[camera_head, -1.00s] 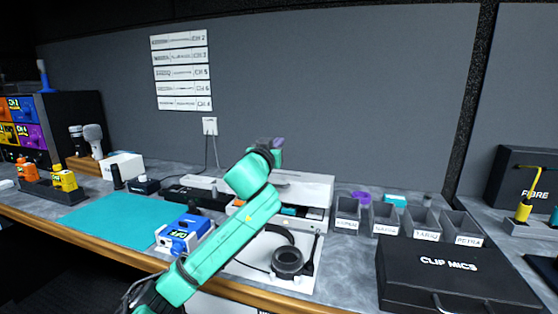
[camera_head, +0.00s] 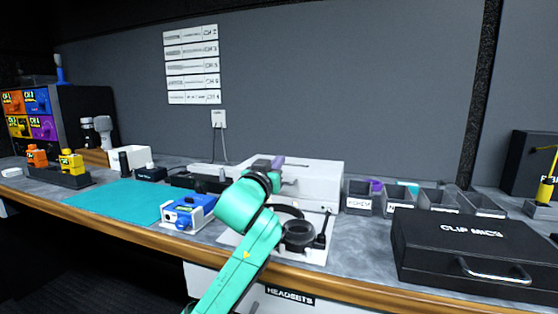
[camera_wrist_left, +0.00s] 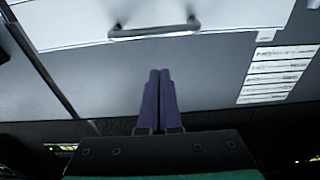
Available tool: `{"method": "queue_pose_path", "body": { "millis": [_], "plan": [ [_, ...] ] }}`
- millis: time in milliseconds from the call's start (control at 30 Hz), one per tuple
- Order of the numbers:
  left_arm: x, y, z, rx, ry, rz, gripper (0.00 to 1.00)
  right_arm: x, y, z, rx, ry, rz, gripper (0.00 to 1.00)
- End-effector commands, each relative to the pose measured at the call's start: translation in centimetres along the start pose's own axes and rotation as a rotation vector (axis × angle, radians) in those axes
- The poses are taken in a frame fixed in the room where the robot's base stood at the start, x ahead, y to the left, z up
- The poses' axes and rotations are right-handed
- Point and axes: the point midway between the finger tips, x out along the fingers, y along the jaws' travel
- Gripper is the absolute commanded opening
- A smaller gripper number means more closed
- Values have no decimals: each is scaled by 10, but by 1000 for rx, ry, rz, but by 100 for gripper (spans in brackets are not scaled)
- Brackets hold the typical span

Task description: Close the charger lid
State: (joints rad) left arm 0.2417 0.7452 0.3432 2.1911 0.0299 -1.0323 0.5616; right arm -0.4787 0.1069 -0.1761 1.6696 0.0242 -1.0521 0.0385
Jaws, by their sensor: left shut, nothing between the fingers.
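The charger (camera_head: 318,190) is a white box on the counter behind my left arm. In the left wrist view the shut fingers (camera_wrist_left: 157,100) point toward a pale panel (camera_wrist_left: 70,20) with a metal bar handle (camera_wrist_left: 154,31), apart from the handle. My right gripper is not in view.
A headset (camera_head: 298,235) lies in front of the charger, close to my arm. A blue and white pack (camera_head: 187,213) stands to the left, beside a teal mat (camera_head: 115,203). Grey bins (camera_head: 360,203) and a black CLIP MICS case (camera_head: 470,245) stand to the right.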

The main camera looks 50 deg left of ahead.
Motion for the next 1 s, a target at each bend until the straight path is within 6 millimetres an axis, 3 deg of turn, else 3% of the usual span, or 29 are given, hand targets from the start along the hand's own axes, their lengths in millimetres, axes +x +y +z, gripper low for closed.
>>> {"method": "queue_pose_path", "body": {
  "millis": [633, 767, 933, 1000],
  "plan": [
    [-5, 0, 4, -1, 0, 1, 0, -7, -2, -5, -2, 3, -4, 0],
    [-21, 1, 5, -3, 0, 2, 0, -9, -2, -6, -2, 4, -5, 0],
    [-63, 0, 6, -2, 1, 2, 0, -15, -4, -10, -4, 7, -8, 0],
    [-65, 1, 9, -3, 4, 2, 0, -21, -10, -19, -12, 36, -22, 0]
  ]
}}
